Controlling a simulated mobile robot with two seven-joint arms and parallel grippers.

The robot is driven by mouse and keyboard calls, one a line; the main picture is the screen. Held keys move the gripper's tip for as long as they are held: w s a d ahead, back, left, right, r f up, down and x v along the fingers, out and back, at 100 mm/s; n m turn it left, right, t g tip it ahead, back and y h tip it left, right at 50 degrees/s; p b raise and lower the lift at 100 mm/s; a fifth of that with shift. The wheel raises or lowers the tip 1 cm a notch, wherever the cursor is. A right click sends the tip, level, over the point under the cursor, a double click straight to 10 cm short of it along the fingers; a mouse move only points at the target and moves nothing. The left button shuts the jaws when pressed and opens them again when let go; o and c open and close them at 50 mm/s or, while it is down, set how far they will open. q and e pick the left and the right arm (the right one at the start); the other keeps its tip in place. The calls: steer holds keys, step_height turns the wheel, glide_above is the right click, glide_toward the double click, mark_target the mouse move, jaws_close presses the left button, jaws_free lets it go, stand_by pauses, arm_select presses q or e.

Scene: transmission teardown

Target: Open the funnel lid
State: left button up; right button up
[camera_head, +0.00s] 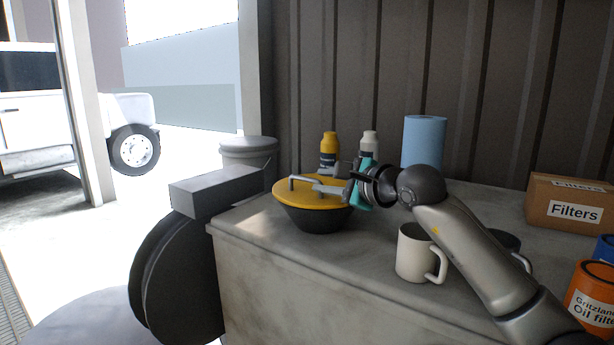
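The funnel (318,219) is a black bowl standing on the workbench. Its yellow lid (296,198) lies flat on top and looks closed. A grey bar-shaped handle (306,181) rises from the lid. My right gripper (343,190) reaches in from the right, with its fingers at the right end of the handle. The fingers are small and partly overlap the handle and the teal part of the hand, so I cannot tell whether they are open or shut on it. My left gripper is not in view.
The workbench (290,256) holds a white mug (412,255) under my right forearm. Yellow (328,150) and white (369,146) bottles and a blue paper roll (424,142) stand behind. A Filters box (568,208) and orange can (590,296) are at right. The bench's front left is clear.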

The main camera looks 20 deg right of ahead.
mark_target(313, 180)
steer(key=shift+p+x, duration=0.4)
steer(key=shift+x, duration=2.85)
jaws_close()
steer(key=shift+f, duration=0.1)
